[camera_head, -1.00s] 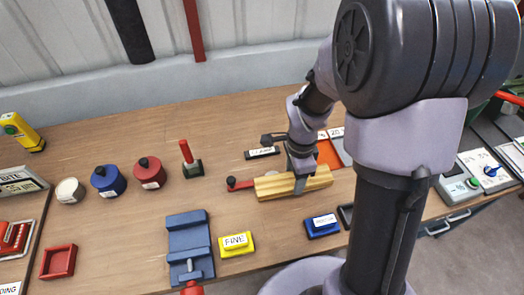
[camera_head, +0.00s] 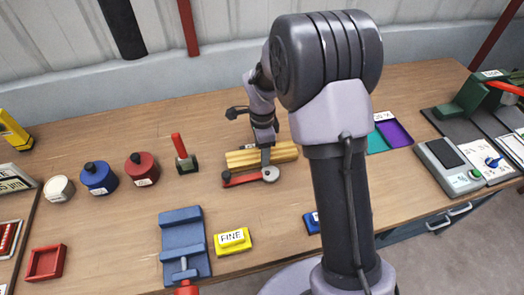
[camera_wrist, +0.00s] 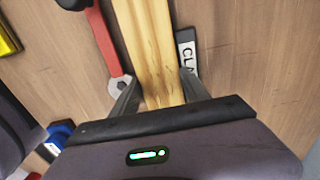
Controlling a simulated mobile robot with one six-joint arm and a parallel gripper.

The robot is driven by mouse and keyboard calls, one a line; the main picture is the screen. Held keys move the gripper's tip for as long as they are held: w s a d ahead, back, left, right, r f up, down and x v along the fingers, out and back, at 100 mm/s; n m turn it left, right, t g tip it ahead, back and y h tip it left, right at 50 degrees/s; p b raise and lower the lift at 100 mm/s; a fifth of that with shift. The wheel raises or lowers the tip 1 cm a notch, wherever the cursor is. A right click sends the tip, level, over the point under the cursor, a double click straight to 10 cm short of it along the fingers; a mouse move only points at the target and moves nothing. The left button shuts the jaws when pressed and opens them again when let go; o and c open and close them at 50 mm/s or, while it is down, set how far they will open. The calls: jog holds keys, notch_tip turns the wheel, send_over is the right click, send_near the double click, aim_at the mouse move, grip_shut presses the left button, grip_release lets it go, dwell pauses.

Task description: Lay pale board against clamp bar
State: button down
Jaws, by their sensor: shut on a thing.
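The pale board (camera_head: 240,159) is a long yellowish wooden piece with grooves along it, lying crosswise on or just above the bench. My gripper (camera_head: 265,155) is shut on it near its middle. In the wrist view the board (camera_wrist: 150,45) runs up between the two fingers of my gripper (camera_wrist: 153,95). A dark bar with a white label reading "CLA" (camera_wrist: 186,50) lies close along the board's right side in that view. In the head view this bar (camera_head: 248,147) is mostly hidden behind the board and gripper. I cannot tell whether they touch.
A red-handled block (camera_head: 187,164) stands to the left. A blue fixture (camera_head: 184,246) and yellow FINE block (camera_head: 233,241) are nearer the front. My arm hides some bench to the right.

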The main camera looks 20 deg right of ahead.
jog(key=shift+s+f+b, duration=0.35)
jog(key=shift+f+b, duration=0.2)
jog(key=shift+f, duration=0.1)
jog(key=c, duration=0.5)
grip_release()
jog(key=shift+f, duration=0.1)
jog(key=s+r+n+t+p, duration=0.1)
jog(key=s+r+n+p, duration=0.15)
jog(key=r, duration=0.85)
jog(key=s+r+n+p, duration=0.1)
jog(key=r+p, duration=0.2)
jog(key=r, duration=0.7)
jog(key=s+a+r+n+t, duration=0.1)
jog(key=s+r+n, duration=0.1)
jog(key=s, duration=0.5)
jog(key=s+a+r+n+t+y, duration=0.1)
jog(key=s+r+n+t, duration=0.1)
jog(key=s+n, duration=0.2)
jog(key=s+a+r+n+t+y, duration=0.1)
jog(key=s+a+r+n, duration=0.1)
jog(key=s, duration=0.8)
jog(key=shift+r+n+t, duration=0.4)
jog(key=shift+r+n, duration=0.2)
jog(key=shift+n, duration=0.45)
